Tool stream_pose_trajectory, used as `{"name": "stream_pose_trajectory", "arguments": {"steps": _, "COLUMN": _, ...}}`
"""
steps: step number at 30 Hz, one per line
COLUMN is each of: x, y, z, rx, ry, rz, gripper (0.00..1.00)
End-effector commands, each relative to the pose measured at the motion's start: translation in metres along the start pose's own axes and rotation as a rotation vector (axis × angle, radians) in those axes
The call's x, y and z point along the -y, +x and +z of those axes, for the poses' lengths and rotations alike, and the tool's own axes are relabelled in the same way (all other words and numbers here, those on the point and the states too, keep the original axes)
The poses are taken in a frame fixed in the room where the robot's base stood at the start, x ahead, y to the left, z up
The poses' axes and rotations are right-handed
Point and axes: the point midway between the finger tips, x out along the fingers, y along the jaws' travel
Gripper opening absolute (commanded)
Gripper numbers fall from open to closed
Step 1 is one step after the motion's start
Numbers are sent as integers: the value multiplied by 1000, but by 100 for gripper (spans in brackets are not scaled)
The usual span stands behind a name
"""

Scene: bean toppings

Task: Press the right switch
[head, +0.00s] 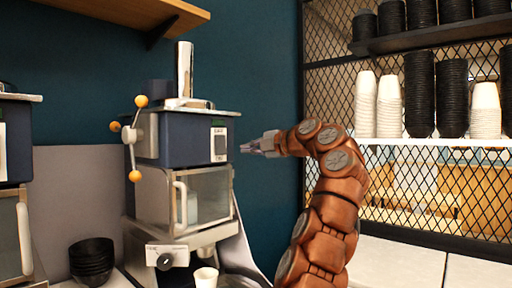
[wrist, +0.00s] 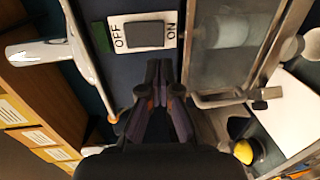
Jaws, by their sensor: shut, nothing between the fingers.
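The switch is a dark rocker on a white plate marked OFF and ON, on the side of the blue machine (head: 185,146). My gripper (head: 244,148) is shut and empty, pointing left at the plate. It also shows in the wrist view (wrist: 158,66). A small gap appears between fingertips and plate. I cannot tell which way the rocker is tipped.
A glass-fronted lower box (head: 208,196) with a handle is under the blue housing. An orange-knobbed lever (head: 132,135) is on its left. Another machine (head: 14,150) is cut off at the left edge. Black bowls (head: 91,260) stand between them. Cup shelves (head: 440,140) are at right.

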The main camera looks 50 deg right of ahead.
Motion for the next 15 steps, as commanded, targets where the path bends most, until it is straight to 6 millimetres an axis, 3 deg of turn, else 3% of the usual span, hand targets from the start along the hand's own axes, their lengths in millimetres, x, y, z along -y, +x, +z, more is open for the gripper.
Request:
{"name": "stream_pose_trajectory", "arguments": {"steps": 9, "x": -2, "y": 57, "z": -1, "rx": -2, "ry": 1, "rz": -1, "gripper": 0}}
{"name": "stream_pose_trajectory", "arguments": {"steps": 15, "x": -1, "y": 80, "z": 0, "rx": -1, "ry": 2, "rz": -1, "gripper": 0}}
